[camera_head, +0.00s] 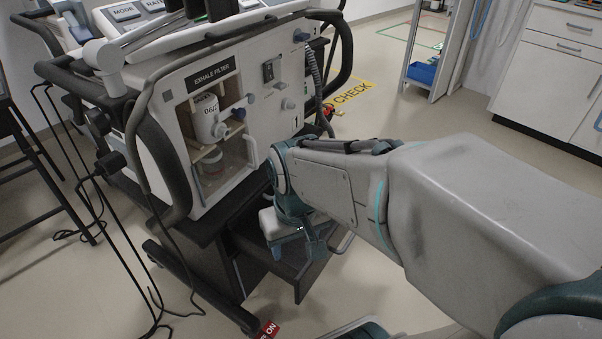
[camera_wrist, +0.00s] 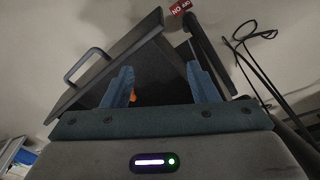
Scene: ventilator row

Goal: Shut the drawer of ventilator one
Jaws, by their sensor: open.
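Ventilator one (camera_head: 232,135) is the white and black machine at left in the head view, with an "EXHALE FILTER" label and a "1" on its front. Its dark drawer (camera_head: 318,268) is pulled out below. The drawer's front panel also shows in the wrist view (camera_wrist: 135,52), with its bar handle (camera_wrist: 84,66) at the left. My gripper (camera_wrist: 160,72) is open, its two blue fingers spread over the drawer's opening, behind the front panel. In the head view, my wrist hides part of the drawer; whether the fingers touch it cannot be told.
A small orange thing (camera_wrist: 133,96) shows between the fingers. Cables (camera_head: 150,300) hang and trail on the floor at left. White cabinets (camera_head: 550,80) stand at the far right. Floor right of the drawer is partly hidden by my arm.

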